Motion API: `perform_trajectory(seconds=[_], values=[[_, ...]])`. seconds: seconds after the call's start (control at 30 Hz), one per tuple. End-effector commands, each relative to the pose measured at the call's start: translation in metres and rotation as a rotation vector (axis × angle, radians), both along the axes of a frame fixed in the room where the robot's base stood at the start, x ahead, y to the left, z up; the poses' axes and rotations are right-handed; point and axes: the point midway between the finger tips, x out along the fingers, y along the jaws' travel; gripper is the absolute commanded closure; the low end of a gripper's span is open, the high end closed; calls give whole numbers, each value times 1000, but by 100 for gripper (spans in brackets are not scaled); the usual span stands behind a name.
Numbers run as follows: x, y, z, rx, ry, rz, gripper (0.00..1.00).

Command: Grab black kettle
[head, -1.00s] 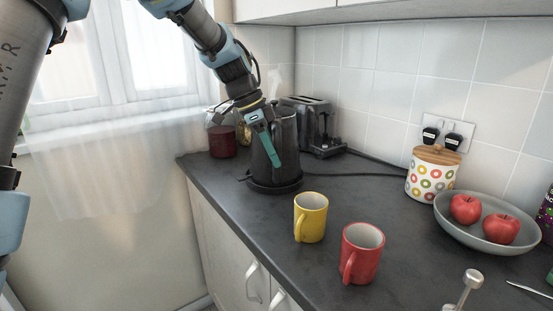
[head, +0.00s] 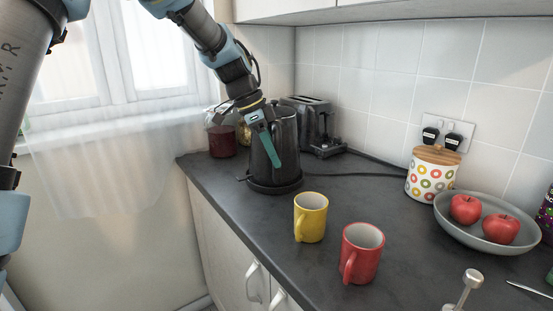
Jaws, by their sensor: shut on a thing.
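The black kettle (head: 289,150) stands upright on its dark round base (head: 275,185) near the back left of the counter. My gripper (head: 269,150) is at the kettle's near left side, pointing down, with one teal finger showing in front of the kettle's body. The gripper is shut on the kettle; the exact place of contact, the handle and the other finger are mostly hidden by the gripper and wrist.
A toaster (head: 318,130) stands close behind the kettle, and a red-filled jar (head: 221,140) is to its left. A yellow mug (head: 311,220) and a red mug (head: 362,255) stand in front. A canister (head: 433,178) and a bowl (head: 480,235) of apples are at right.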

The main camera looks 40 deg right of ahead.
Motion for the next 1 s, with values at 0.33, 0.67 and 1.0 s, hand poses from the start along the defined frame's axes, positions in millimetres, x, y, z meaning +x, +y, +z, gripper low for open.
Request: perform_trajectory(seconds=[0.33, 0.67, 1.0], values=[[2, -2, 4, -9, -8, 1, 100], [2, -2, 12, -9, -6, 1, 100], [1, -2, 39, -10, -7, 0, 100]])
